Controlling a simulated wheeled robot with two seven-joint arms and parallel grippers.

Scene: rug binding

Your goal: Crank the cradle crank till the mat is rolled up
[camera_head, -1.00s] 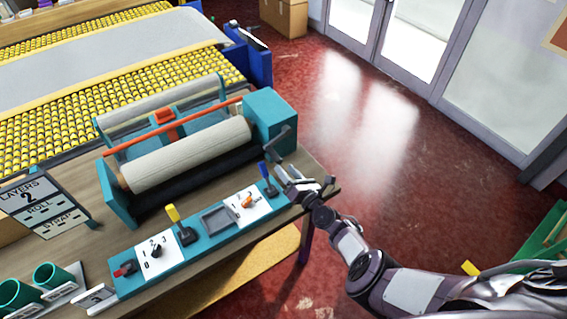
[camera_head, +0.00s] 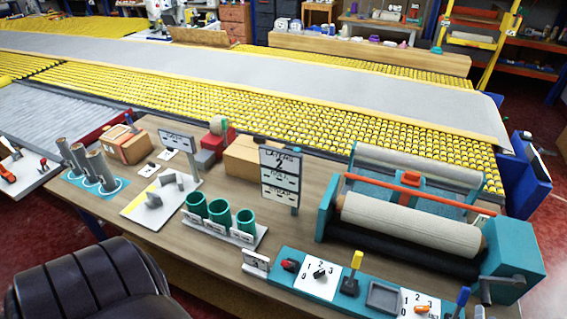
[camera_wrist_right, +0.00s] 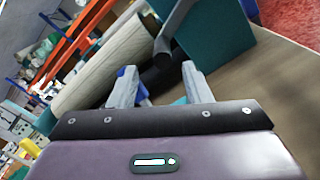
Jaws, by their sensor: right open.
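The cradle is a teal frame (camera_head: 326,213) with an orange bar across it, at the right of the head view. A cream mat roll (camera_head: 410,224) lies in it, and the roll also shows in the wrist view (camera_wrist_right: 100,65). The grey cradle crank (camera_head: 487,288) is on the teal end box (camera_head: 516,262); its grey arm hangs down in the wrist view (camera_wrist_right: 172,28). My right gripper (camera_wrist_right: 160,84) is open and empty, its fingertips just short of the crank's lower end. Whether they touch it, I cannot tell. My left gripper is in no view.
A teal control strip in front of the cradle has a yellow lever (camera_head: 352,272), a blue lever (camera_head: 460,302) and dials. The blue lever is close to my right fingers. A layers sign (camera_head: 281,178) reads 2. Green cups (camera_head: 219,211) stand left of it.

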